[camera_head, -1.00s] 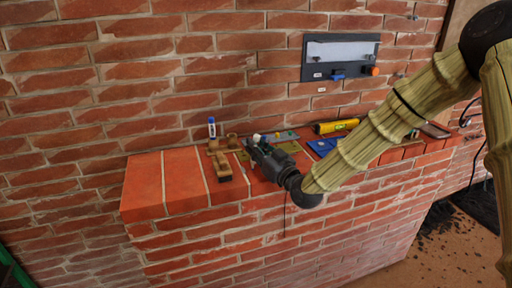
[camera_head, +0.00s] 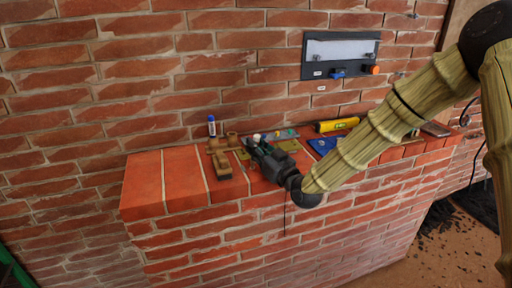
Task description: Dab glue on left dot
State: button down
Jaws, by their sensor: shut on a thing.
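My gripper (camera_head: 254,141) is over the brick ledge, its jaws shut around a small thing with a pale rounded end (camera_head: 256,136). The fingers hide most of that thing, so I cannot tell what it is. A grey plate (camera_head: 286,134) with small coloured spots lies just right of and behind my gripper. Which spot is the left dot is too small to tell. A white stick with a blue cap (camera_head: 211,127) stands upright at the back of the ledge, left of my gripper.
A wooden block piece (camera_head: 222,166) lies left of my gripper, with small brown pieces behind it. A yellow level (camera_head: 337,125) and a blue item (camera_head: 322,146) are to the right. A dark panel (camera_head: 341,57) hangs on the brick wall. The ledge's left end (camera_head: 160,185) is clear.

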aim_at(256, 135)
jog(key=shift+r, duration=0.15)
jog(key=shift+r+p, duration=1.45)
jog(key=shift+r, duration=1.45)
